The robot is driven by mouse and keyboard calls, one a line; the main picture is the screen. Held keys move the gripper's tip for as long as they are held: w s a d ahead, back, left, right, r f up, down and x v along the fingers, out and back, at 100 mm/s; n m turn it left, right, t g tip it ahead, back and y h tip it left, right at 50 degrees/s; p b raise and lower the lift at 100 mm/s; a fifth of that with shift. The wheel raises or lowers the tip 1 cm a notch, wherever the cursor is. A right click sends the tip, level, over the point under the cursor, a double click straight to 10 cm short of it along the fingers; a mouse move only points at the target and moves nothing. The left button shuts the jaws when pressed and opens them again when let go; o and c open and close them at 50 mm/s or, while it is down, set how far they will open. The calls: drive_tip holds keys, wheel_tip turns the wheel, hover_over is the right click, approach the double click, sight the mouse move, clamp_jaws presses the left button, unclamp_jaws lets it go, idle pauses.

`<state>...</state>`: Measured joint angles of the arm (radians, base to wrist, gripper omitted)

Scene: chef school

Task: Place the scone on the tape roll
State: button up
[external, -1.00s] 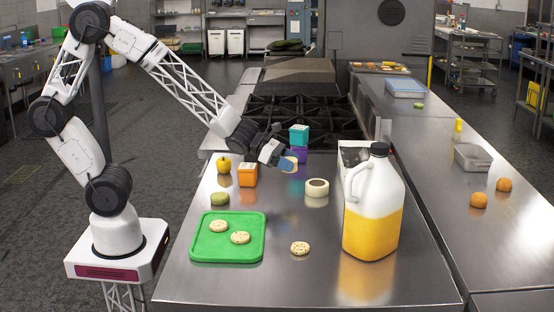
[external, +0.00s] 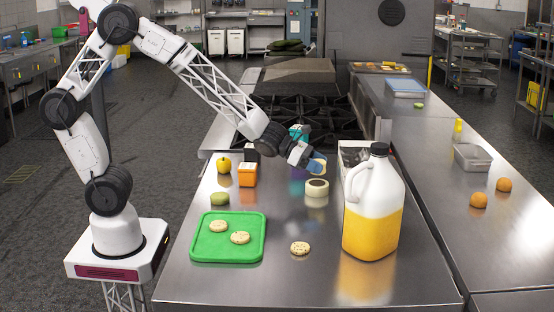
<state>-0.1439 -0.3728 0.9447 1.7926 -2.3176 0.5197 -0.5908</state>
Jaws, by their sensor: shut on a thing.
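My gripper (external: 315,165) is shut on a tan scone (external: 319,158), mostly hidden by the blue fingers. They are in the air just above the tape roll, with a small gap between. The cream tape roll (external: 316,193) lies flat on the steel table, its dark hole facing up. More round, pale scones show: one (external: 219,226) and another (external: 240,238) on the green tray (external: 205,249), and one (external: 300,248) on the bare table.
A large jug of yellow liquid (external: 372,225) stands right of the tape roll. An orange box (external: 247,175), a yellow apple-like fruit (external: 224,165) and a green fruit (external: 220,199) stand to the left. A teal and purple stack is partly hidden behind my gripper. The table front is clear.

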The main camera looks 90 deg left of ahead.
drive_tip(key=shift+f, duration=0.1)
drive_tip(key=shift+f, duration=1.65)
drive_tip(key=shift+f, duration=0.15)
drive_tip(key=o, duration=0.9)
drive_tip(key=shift+s+a+r, duration=0.15)
drive_tip(key=shift+s+r, duration=0.25)
drive_tip(key=shift+s, duration=0.1)
drive_tip(key=v, duration=1)
drive_tip(key=shift+s+a+r, duration=0.1)
drive_tip(key=shift+s+r, duration=0.1)
drive_tip(key=shift+s, duration=0.15)
